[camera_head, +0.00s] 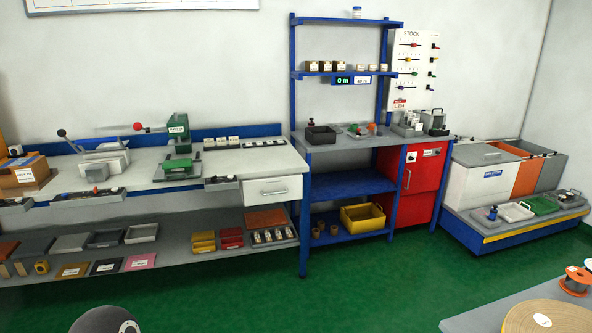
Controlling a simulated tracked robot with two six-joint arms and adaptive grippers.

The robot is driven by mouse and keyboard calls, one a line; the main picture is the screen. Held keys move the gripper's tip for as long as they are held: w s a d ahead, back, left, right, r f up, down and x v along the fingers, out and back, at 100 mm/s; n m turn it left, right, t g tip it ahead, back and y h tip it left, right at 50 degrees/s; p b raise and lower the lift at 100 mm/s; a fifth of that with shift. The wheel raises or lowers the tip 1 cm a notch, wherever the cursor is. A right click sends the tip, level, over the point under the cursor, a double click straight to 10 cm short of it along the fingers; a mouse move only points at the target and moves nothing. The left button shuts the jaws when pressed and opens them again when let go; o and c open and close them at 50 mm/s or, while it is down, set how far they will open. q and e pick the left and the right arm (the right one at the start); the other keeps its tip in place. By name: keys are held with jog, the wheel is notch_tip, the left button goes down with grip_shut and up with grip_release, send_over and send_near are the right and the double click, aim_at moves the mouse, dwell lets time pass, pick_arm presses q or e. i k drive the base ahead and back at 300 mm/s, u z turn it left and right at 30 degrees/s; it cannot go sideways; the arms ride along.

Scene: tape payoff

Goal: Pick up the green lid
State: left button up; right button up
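The green lid (541,205) lies on a low platform (500,237) with a blue and yellow front edge, at the right of the room. It is flat, with a handle on top. A white lid (515,212) lies to its left and a grey lid (568,197) to its right. Neither of my grippers is in view. A dark rounded part at the bottom left edge may be my own body.
White (483,178), orange (530,176) and grey (552,170) bins stand behind the lids. A bench corner (478,318) with a large tan roll (545,315) and an orange spool (576,280) juts in at the lower right. The green floor (380,285) between is clear.

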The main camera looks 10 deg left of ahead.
aim_at(180, 163)
jog(key=u, duration=0.2)
jog(key=i, duration=1.4)
jog(key=u, duration=0.75)
jog(key=i, duration=1.35)
jog(key=u, duration=0.7)
jog(key=i, duration=0.8)
jog(key=u, duration=0.2)
